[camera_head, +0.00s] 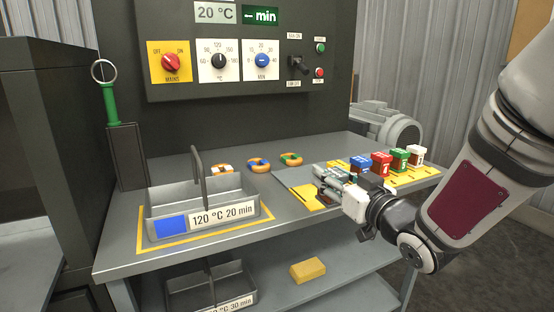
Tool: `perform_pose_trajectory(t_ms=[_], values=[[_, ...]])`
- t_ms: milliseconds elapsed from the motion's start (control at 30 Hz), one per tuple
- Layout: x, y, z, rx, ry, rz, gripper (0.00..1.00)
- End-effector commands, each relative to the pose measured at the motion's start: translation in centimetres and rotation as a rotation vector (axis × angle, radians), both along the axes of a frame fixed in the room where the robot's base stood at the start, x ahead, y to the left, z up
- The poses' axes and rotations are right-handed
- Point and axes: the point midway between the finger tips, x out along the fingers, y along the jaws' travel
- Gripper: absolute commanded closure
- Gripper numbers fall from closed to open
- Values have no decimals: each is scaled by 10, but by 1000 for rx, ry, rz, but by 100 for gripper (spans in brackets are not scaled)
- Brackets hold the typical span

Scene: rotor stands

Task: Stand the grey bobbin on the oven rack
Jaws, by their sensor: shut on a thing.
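My gripper (328,182) reaches in from the right, low over the left end of a grey plate (292,177) on the bench. It is shut on a small grey thing, apparently the grey bobbin; the fingers mostly hide it, and I cannot tell whether it still touches the plate. A grey open tray (160,232) with an upright handle, a blue patch and the label "120 °C 20 min" stands on the left of the bench inside a yellow outline. It may be the oven rack, but I cannot tell for certain.
Blue (359,163), red (381,164), green (399,159) and white (417,155) topped blocks stand right of my gripper. A second tray (190,296) and a yellow block (308,270) are on the lower shelf.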

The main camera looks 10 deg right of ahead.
Motion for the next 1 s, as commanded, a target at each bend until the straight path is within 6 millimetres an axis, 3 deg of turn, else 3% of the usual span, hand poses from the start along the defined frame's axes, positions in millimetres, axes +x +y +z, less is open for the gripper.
perform_pose_trajectory(t_ms=[200,533,1000], values=[[14,-1,32,15,-7,-39,100],[30,-2,65,27,-11,-116,100],[31,-2,99,14,-4,-236,100]])
